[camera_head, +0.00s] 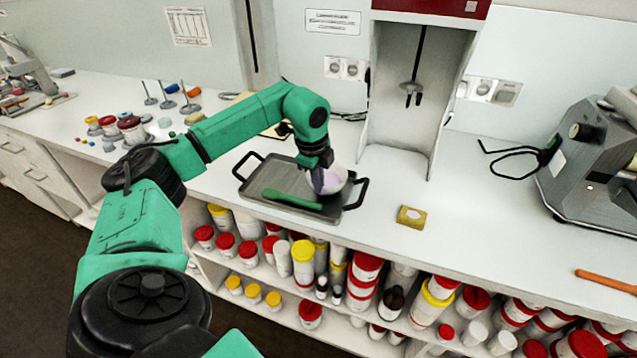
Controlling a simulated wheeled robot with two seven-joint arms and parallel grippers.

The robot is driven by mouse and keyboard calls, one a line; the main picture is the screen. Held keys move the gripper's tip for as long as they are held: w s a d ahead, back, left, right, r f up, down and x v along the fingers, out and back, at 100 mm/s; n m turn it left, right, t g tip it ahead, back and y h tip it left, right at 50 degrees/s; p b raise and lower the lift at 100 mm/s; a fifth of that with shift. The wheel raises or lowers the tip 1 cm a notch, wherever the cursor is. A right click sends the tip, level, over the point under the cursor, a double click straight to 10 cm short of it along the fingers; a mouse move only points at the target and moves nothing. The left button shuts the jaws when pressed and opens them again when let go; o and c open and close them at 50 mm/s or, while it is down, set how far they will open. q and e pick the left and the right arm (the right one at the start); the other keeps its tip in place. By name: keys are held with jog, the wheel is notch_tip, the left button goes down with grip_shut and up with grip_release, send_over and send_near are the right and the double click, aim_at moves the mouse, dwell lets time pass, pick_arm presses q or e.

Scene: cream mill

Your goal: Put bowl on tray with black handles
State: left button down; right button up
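The tray (262,181) is grey metal with black handles at its two ends, and it lies on the white counter left of the middle. A pale bowl (340,180) with a lilac inside is tilted at the tray's right part. My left gripper (322,172) points down at the bowl's left rim. Its fingers are largely hidden by the wrist and the bowl, so I cannot see whether they grip it. I cannot tell whether the bowl touches the tray. My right gripper is out of view.
A green spatula-like tool (292,200) lies on the tray. A yellow sponge-like block (411,217) sits on the counter to the right. A grey machine (590,165) stands far right. Shelves below hold several lidded jars. Counter between the tray and the machine is mostly clear.

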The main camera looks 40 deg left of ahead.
pick_arm(q)
jog(key=shift+w+f, duration=0.1)
jog(key=shift+f, duration=0.3)
jog(key=shift+f, duration=0.1)
jog(key=c, duration=1.1)
grip_release()
jog(key=r, duration=0.4)
jog(key=s+r, duration=0.1)
jog(key=r, duration=0.3)
jog(key=s+r, duration=0.1)
jog(key=r, duration=0.3)
jog(key=shift+s+d+b, duration=0.2)
jog(key=shift+s+b, duration=0.05)
jog(key=shift+b, duration=0.15)
